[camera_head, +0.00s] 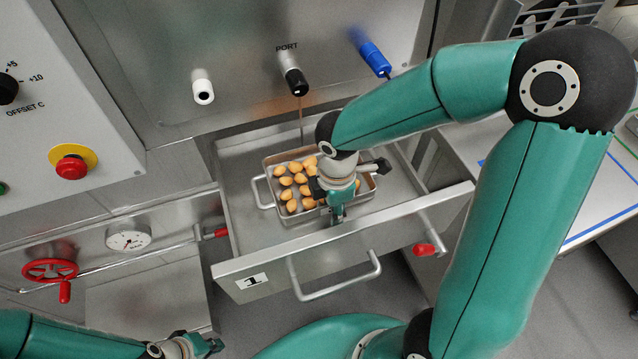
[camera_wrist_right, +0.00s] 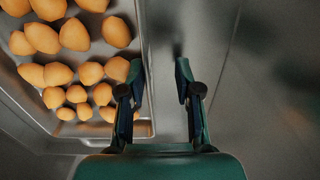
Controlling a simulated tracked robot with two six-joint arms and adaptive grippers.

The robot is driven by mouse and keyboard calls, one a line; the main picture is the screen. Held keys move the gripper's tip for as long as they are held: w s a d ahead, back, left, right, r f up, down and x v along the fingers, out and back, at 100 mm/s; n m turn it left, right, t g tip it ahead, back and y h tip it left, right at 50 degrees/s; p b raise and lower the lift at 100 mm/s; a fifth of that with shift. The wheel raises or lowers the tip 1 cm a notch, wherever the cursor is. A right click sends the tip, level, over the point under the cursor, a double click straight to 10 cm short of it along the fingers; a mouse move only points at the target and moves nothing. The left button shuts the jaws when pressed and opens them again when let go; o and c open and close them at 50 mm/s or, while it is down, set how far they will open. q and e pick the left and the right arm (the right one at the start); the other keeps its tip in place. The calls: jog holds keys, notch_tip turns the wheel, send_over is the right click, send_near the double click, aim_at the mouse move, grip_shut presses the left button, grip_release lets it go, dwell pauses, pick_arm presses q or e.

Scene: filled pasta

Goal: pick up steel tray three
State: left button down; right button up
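A steel tray (camera_head: 268,160) holding rows of orange-yellow filled pasta (camera_head: 292,194) sits in the open drawer; no number is readable on it. My right gripper (camera_head: 336,214) is over the tray's front part and hides some of it. In the right wrist view, my right gripper (camera_wrist_right: 160,68) is open with nothing between its fingers. One finger overlaps the tray's edge (camera_wrist_right: 145,128), the other is over bare metal outside it. Contact cannot be told. My left gripper (camera_head: 208,346) is at the bottom left, far from the tray; its opening is unclear.
The drawer (camera_head: 240,215), labelled 1, has a front bar handle (camera_head: 340,284). A black port nozzle (camera_head: 293,80) hangs above the tray, between white (camera_head: 203,92) and blue (camera_head: 375,58) ones. A red valve wheel (camera_head: 50,271) is at left, a worktop (camera_head: 560,175) at right.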

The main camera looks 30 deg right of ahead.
jog(key=shift+f, duration=0.4)
grip_shut()
jog(key=shift+r, duration=0.2)
